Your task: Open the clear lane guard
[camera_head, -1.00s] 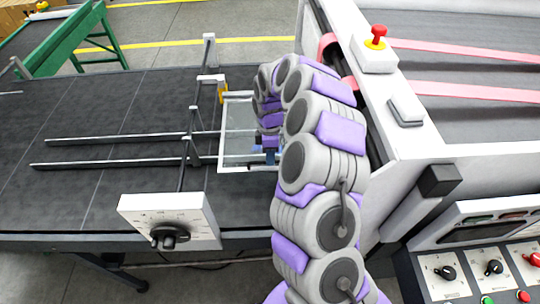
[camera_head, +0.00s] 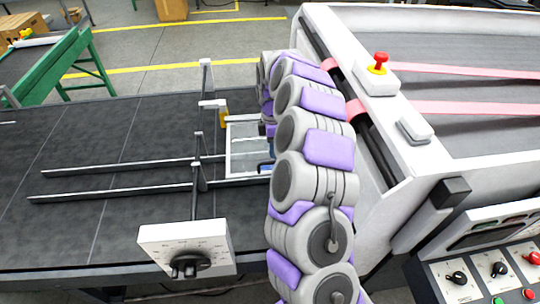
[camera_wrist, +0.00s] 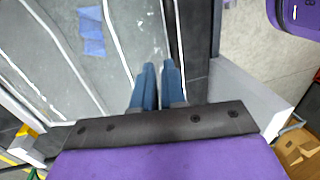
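The clear lane guard (camera_head: 243,150) is a see-through panel in a pale frame, lying over the dark belt just left of my arm in the head view. My arm hides its right side. My gripper (camera_wrist: 158,66) has two blue fingers, close together, with nothing visible between them. In the head view, a bit of blue finger (camera_head: 266,167) shows at the guard's near right part. In the wrist view, pale bars (camera_wrist: 118,45) run past the fingertips; I cannot tell whether the fingers touch them.
A white box with a black knob (camera_head: 188,250) stands at the belt's front edge. Thin metal rails (camera_head: 120,168) and posts stand left of the guard. The machine housing, with a red button (camera_head: 379,63), is right of my arm.

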